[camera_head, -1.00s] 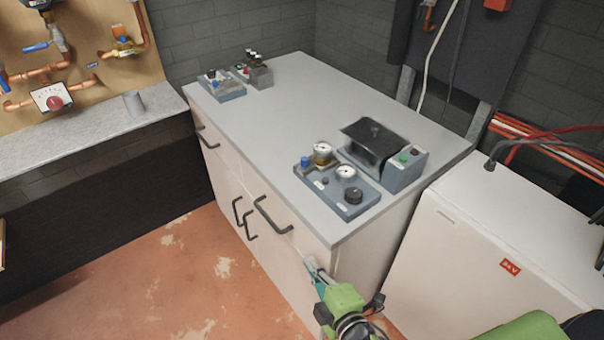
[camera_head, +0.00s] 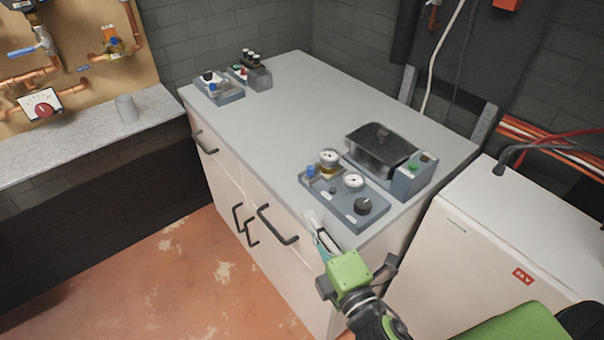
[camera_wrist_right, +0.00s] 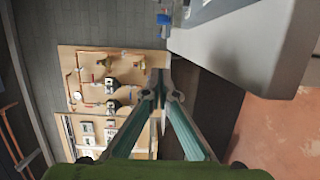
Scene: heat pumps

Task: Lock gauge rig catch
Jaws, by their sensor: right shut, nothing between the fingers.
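The gauge rig is a blue-grey panel (camera_head: 340,207) lying near the front right corner of the cabinet top. It carries two round white-faced gauges (camera_head: 353,181), a blue knob (camera_head: 310,172) and a black knob (camera_head: 363,205). I cannot tell which part is the catch. My right gripper (camera_head: 316,226) is at the cabinet's front edge, just in front of the rig and apart from its knobs. In the right wrist view its fingers (camera_wrist_right: 161,92) meet with nothing between them. A blue part (camera_wrist_right: 164,18) shows at the top there. My left gripper is out of view.
A dark-lidded box with a green button (camera_head: 380,148) stands behind the rig. Small devices (camera_head: 218,87) sit at the cabinet's far left. Black handles (camera_head: 275,225) stick out from its front. A white unit (camera_head: 500,230) stands at right. The cabinet top's middle is clear.

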